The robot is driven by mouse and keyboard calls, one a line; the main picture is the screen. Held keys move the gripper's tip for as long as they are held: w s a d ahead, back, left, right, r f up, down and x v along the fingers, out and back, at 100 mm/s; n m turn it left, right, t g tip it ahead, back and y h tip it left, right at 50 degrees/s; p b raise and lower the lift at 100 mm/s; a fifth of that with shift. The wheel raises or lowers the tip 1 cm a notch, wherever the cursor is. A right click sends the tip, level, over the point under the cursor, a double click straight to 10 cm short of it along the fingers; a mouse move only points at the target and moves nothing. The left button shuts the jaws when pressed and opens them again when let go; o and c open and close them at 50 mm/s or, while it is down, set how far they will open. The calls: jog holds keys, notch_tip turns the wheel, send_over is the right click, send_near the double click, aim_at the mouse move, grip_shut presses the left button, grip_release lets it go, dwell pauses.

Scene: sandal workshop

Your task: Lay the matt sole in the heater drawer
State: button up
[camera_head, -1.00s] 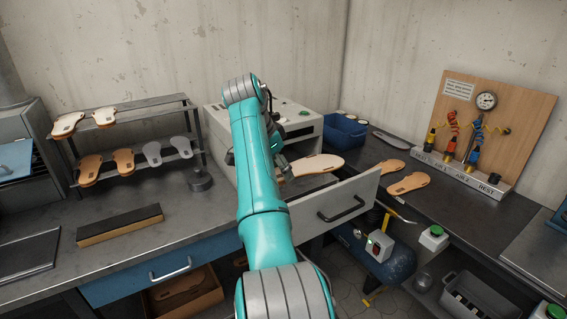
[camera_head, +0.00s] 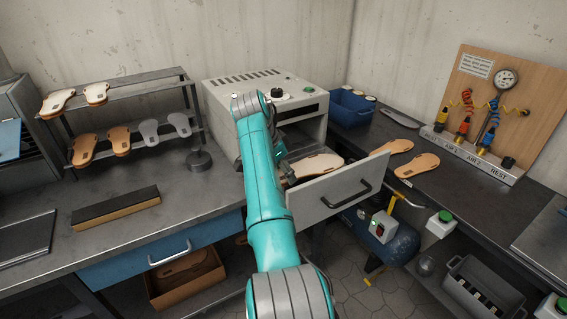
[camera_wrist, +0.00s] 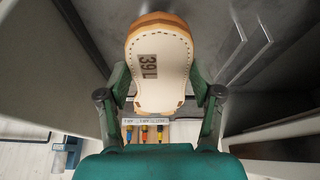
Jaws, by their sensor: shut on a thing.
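My gripper (camera_head: 284,160) is shut on a sole with a cream face and tan edge (camera_head: 318,164). In the wrist view the sole (camera_wrist: 157,45) is clamped between the two fingers (camera_wrist: 160,86) and carries a dark size mark, 39 L. The heater (camera_head: 225,95) is a pale grey box, and its drawer (camera_head: 330,197) is pulled open. The held sole is low behind the drawer front, over or inside the drawer. Whether it touches the drawer floor is hidden. My arm covers part of the drawer and of the gripper.
A rack (camera_head: 130,85) holds cream, tan and grey soles at left. Two tan soles (camera_head: 415,166) and a grey one (camera_head: 400,118) lie on the right bench, near a blue bin (camera_head: 349,112). An air-tool board (camera_head: 495,110) stands behind.

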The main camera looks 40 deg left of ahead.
aim_at(296, 171)
jog(key=shift+f, duration=0.9)
jog(key=shift+w+d+f, duration=0.1)
jog(key=shift+f, duration=0.2)
jog(key=shift+w+d+f, duration=0.1)
jog(key=shift+w+d, duration=0.15)
jog(key=shift+w, duration=0.4)
jog(key=shift+w+d, duration=0.25)
jog(key=shift+w, duration=0.4)
jog(key=shift+w+d+f, duration=0.1)
jog(key=shift+w+d, duration=0.15)
jog(key=shift+w, duration=0.4)
jog(key=shift+f, duration=0.15)
jog(key=o, duration=1.3)
jog(key=v, duration=1.2)
jog(key=shift+w, duration=0.1)
